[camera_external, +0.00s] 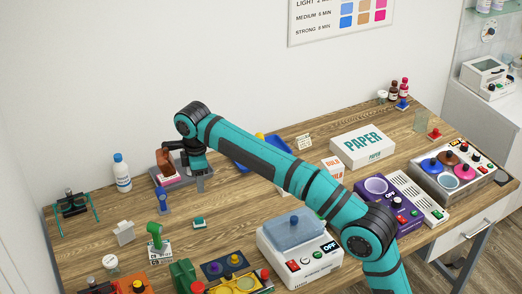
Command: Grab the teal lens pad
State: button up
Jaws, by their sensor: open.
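A small teal pad (200,223) with a pale lower edge lies flat on the wooden table, left of the middle; it looks like the teal lens pad. My gripper (189,184) is open and points down, above and behind the pad in the picture, close to a grey tray (157,178). The gripper is apart from the pad. Its fingers partly overlap the tray and a brown object (165,160) in the view, so I cannot tell whether they touch these.
A blue-handled piece (164,201) and a green-handled stamp (156,236) stand left of the pad. A white machine with a blue-grey lid (297,233) stands to the right. A white bottle (122,173) is at the back left. Bare wood surrounds the pad.

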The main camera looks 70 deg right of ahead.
jog(key=f, duration=0.1)
send_over(200, 217)
jog(key=f, duration=1.1)
jog(key=shift+s+d+f, duration=0.1)
jog(key=shift+s+d, duration=0.05)
jog(key=shift+s, duration=0.2)
jog(key=shift+w+a+f, duration=0.15)
jog(key=shift+w+f, duration=0.05)
jog(key=shift+f, duration=1.15)
jog(key=shift+w+a+f, duration=0.1)
jog(key=shift+w+f, duration=0.05)
jog(key=shift+f, duration=1.2)
jog(key=shift+c, duration=0.2)
jog(key=c, duration=1)
